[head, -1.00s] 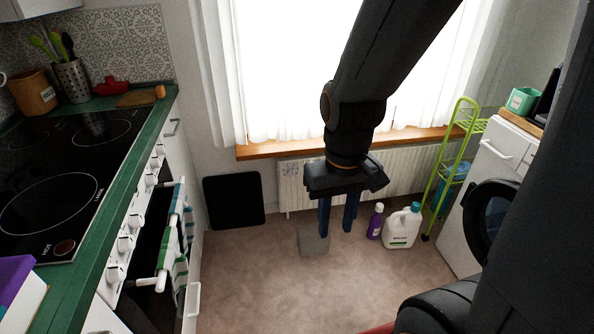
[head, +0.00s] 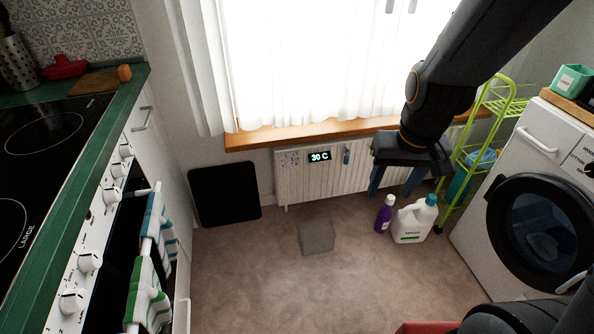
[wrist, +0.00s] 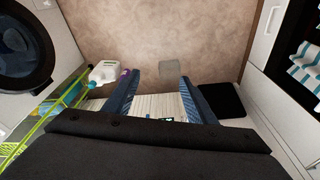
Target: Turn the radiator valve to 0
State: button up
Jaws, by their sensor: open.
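The white ribbed radiator (head: 300,184) stands under the window sill, and it also shows between my fingers in the wrist view (wrist: 160,105). A small black display (head: 319,156) on its upper front reads 30 C. A small blue piece (head: 347,153) sits just right of the display; I cannot tell if it is the valve or how it is turned. My gripper (head: 395,184) is open and empty. In the head view it appears right of the display and covers the radiator's right part. In the wrist view only the display's edge (wrist: 167,119) shows.
A grey block (head: 317,238) lies on the open floor. A purple bottle (head: 384,214) and a white jug (head: 414,220) stand at right by a green rack (head: 451,205). A black panel (head: 224,194) leans left; the washing machine (head: 475,237) is far right.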

jog(key=w+a+f+t+b, duration=0.2)
jog(key=w+f+b, duration=0.3)
jog(key=w+f, duration=0.25)
jog(key=w+a+f+t+b, duration=0.25)
jog(key=w+f+b, duration=0.35)
jog(key=w, duration=0.3)
jog(key=t+y+b, duration=0.5)
jog(key=t+b, duration=0.6)
jog(key=b, duration=1.9)
send_near(291, 165)
jog(key=shift+b+x, duration=1.9)
jog(key=shift+x, duration=2.5)
jog(key=shift+c, duration=0.4)
jog(key=c, duration=1)
jog(key=shift+o, duration=0.2)
jog(key=shift+n, duration=0.3)
